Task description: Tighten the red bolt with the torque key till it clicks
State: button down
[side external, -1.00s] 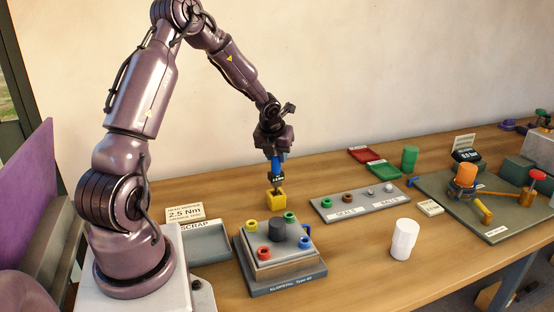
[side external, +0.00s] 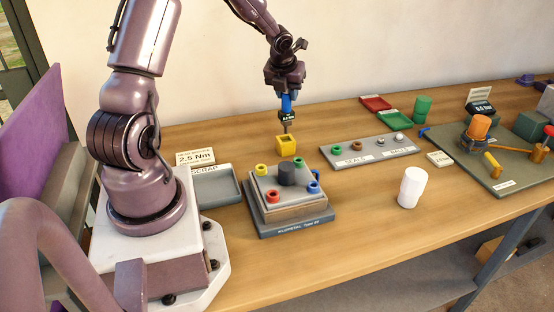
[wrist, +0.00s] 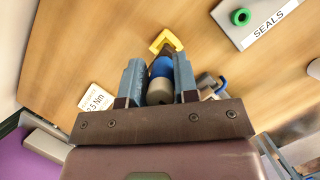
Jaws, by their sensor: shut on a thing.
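The torque key (side external: 286,104) has a blue handle, a dark collar with a small label I cannot read, and a thin shaft. My gripper (side external: 286,92) is shut on its blue handle and holds it upright. The key's blue body also shows between the fingers in the wrist view (wrist: 160,68). The shaft tip is at or just above the open top of a yellow block (side external: 287,146); I cannot tell whether it is still inside. The red bolt (side external: 272,196) is at the front left corner of the grey fixture (side external: 290,226). My gripper is behind and above the fixture.
A dark cylinder (side external: 287,173) rises mid-fixture among yellow, green and blue bolts. A scrap tray (side external: 216,187) and a 2.5 Nm card (side external: 195,157) are left. A seals strip (side external: 370,150) and a white cylinder (side external: 412,187) are right. Bare table lies in front.

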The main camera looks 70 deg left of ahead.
dwell(0.3)
jog(key=shift+w+d, duration=0.15)
jog(key=shift+w, duration=0.05)
jog(key=w+d+r, duration=0.1)
jog(key=d+r, duration=0.3)
jog(key=d, duration=0.3)
jog(key=w+d+r, duration=0.2)
jog(key=d+r, duration=0.2)
jog(key=d, duration=0.3)
jog(key=s+d+n+g, duration=0.3)
jog(key=s+d+n, duration=0.2)
jog(key=s+n, duration=0.3)
jog(key=s+d+r+n+g, duration=0.1)
jog(key=s+d+n+g, duration=0.2)
jog(key=s+d+n, duration=0.3)
jog(key=s+n, duration=0.2)
jog(key=n, duration=0.1)
jog(key=shift+r+n+h, duration=0.3)
jog(key=shift+f, duration=0.1)
